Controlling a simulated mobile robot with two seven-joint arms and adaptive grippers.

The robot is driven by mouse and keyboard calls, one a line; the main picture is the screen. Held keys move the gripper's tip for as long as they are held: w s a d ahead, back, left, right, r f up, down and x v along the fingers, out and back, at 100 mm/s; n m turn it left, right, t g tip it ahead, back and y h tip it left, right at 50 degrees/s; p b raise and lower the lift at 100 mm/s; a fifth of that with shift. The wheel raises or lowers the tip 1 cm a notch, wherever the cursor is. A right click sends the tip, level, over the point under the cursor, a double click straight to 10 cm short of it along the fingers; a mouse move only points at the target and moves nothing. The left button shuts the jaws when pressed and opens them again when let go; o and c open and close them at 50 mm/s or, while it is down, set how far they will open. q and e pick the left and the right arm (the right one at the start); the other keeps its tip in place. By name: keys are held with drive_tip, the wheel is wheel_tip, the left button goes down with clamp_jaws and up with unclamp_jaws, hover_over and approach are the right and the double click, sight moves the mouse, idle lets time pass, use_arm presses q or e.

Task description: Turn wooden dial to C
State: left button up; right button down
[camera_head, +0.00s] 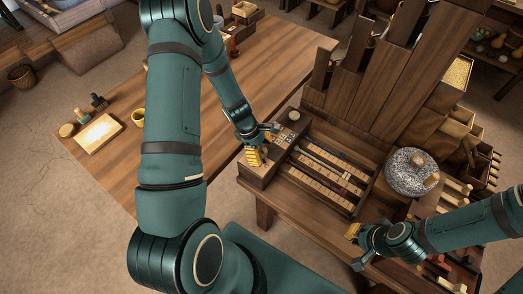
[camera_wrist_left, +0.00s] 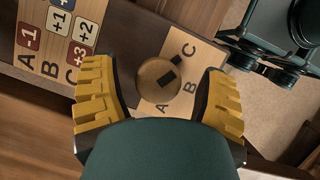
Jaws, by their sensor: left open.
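The round wooden dial (camera_wrist_left: 152,88) sits on a light wooden plate (camera_wrist_left: 205,62) in the left wrist view. The plate carries the letters A, B and C. A dark mark on the dial lies right of its centre and slants to the upper right, with another dark mark near its rim towards C. My left gripper (camera_wrist_left: 158,96) is open, its yellow fingers on either side of the dial; contact cannot be told. In the head view my left gripper (camera_head: 258,146) is over the bench's left end and hides the dial. My right gripper (camera_head: 356,247) looks open and empty at the bench's front.
Lettered and numbered tiles (camera_wrist_left: 62,35) lie beside the plate. The bench (camera_head: 262,187) holds slotted trays with rods (camera_head: 325,175). A speckled round stone (camera_head: 411,170) stands to the right. Tall wooden boards (camera_head: 385,90) rise behind. A long table (camera_head: 150,165) lies left.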

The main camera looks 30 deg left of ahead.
use_arm(q)
drive_tip(key=shift+r, duration=0.1)
drive_tip(key=v, duration=1.2)
drive_tip(key=shift+d, duration=0.1)
drive_tip(key=d+f+m, duration=0.1)
drive_tip(key=s+d+f+m, duration=0.1)
drive_tip(key=d+f+m, duration=0.1)
drive_tip(key=s+d+f+m+y, duration=0.1)
drive_tip(key=d+f, duration=0.1)
drive_tip(key=shift+s+d+f+g, duration=0.1)
drive_tip(key=shift+g, duration=0.3)
drive_tip(key=s+d+f+m, duration=0.3)
drive_tip(key=d+m, duration=0.4)
drive_tip(key=d, duration=0.1)
drive_tip(key=s+d+f+m+t, duration=0.1)
drive_tip(key=s+d+f+m, duration=0.1)
drive_tip(key=s+d+m, duration=0.2)
drive_tip(key=d+m, duration=0.3)
drive_tip(key=d, duration=0.1)
drive_tip(key=shift+s+d+f, duration=0.25)
drive_tip(key=shift+d+f, duration=0.15)
